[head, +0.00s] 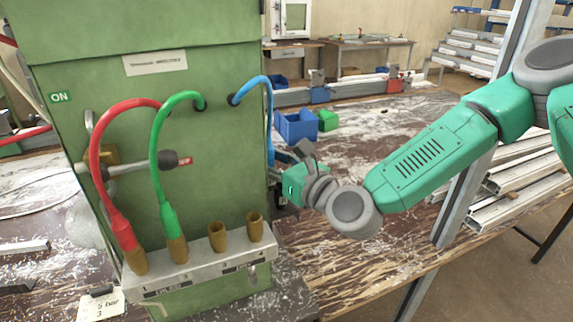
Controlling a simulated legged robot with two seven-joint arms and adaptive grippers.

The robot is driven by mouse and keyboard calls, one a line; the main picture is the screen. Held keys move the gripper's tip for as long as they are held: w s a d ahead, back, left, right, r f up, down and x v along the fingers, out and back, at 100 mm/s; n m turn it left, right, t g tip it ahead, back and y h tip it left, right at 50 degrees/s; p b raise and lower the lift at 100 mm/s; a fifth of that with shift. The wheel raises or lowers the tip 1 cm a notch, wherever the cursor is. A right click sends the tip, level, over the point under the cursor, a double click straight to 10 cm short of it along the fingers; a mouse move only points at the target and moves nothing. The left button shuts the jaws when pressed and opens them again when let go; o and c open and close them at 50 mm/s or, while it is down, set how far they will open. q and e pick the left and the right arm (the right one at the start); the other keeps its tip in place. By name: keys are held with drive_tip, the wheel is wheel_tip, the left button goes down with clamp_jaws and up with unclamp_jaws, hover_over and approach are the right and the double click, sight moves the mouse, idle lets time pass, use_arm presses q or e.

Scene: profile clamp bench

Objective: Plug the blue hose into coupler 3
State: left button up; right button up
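The blue hose (266,95) leaves a port on the green cabinet, arches over and hangs down along the cabinet's right edge. Its lower end is hard to make out near my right gripper (280,172). That gripper is beside the cabinet's right edge, close to the hose; its fingertips are partly hidden, so I cannot tell whether it grips the hose. The grey coupler rail (205,268) carries brass couplers. The red hose (106,165) and green hose (155,150) sit in the two left ones. The third coupler (217,238) and fourth coupler (254,228) are empty. My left gripper is out of view.
A grey rod with a red-marked end (150,162) sticks out in front of the cabinet (220,165), behind the red and green hoses. A white tag (101,305) reads "5 bar 3". Blue bin (297,126) and green bin (327,120) stand on the bench behind. Metal profiles lie at right.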

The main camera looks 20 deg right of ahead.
sight(269, 138)
drive_tip(key=shift+w+a, duration=0.15)
drive_tip(key=shift+w, duration=0.35)
drive_tip(key=shift+d, duration=0.2)
clamp_jaws()
drive_tip(key=shift+a, duration=0.1)
drive_tip(key=shift+r+p, duration=0.45)
drive_tip(key=shift+r, duration=0.45)
idle(0.3)
drive_tip(key=shift+r+p, duration=0.65)
drive_tip(key=shift+r, duration=0.5)
drive_tip(key=shift+r, duration=0.1)
